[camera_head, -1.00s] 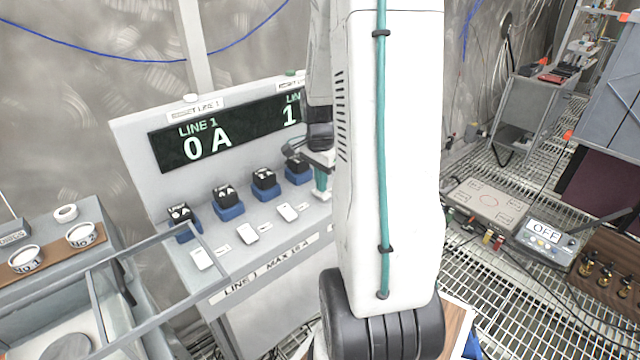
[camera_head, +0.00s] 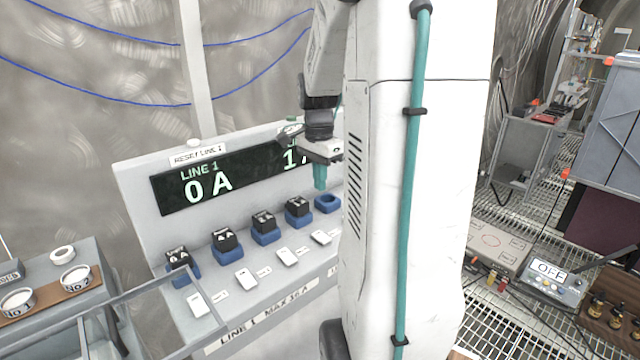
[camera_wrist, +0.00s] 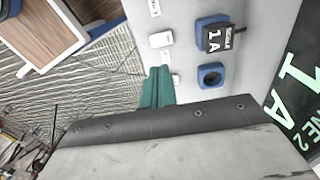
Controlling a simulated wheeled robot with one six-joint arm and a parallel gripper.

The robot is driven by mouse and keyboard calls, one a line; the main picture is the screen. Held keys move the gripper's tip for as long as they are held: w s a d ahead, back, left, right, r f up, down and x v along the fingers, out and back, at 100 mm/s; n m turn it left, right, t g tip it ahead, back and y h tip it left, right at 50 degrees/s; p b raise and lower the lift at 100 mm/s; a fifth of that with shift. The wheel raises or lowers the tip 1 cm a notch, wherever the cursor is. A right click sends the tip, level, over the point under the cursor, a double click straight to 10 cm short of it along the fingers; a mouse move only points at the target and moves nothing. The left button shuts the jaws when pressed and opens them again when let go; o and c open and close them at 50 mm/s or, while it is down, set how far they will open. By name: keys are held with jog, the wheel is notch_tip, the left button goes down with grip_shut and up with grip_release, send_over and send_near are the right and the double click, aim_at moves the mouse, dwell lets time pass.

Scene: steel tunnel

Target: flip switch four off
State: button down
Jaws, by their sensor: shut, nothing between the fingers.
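The grey sloped panel has a row of white rocker switches. The fourth from the left (camera_head: 320,237) is beside my arm in the head view, and its on or off position is too small to tell. In the wrist view the white switch (camera_wrist: 160,40) level with the 1 A cube appears to be the same one. My gripper (camera_head: 319,180) is shut and empty, above the panel near an empty blue socket (camera_head: 328,203). In the wrist view its teal fingers (camera_wrist: 158,88) partly cover another white switch (camera_wrist: 176,79), apart from the fourth.
Black cubes sit in blue sockets behind the switches, the fourth cube (camera_head: 298,209) nearest my gripper. The LINE 1 display (camera_head: 210,185) reads 0 A. A grey metal frame (camera_head: 140,262) crosses the panel's left front. My arm hides the panel's right part.

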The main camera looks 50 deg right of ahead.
aim_at(325, 238)
jog(key=shift+s, duration=0.55)
jog(key=shift+f, duration=0.1)
jog(key=f, duration=1.3)
jog(key=shift+s+f, duration=0.25)
jog(key=shift+f, duration=0.2)
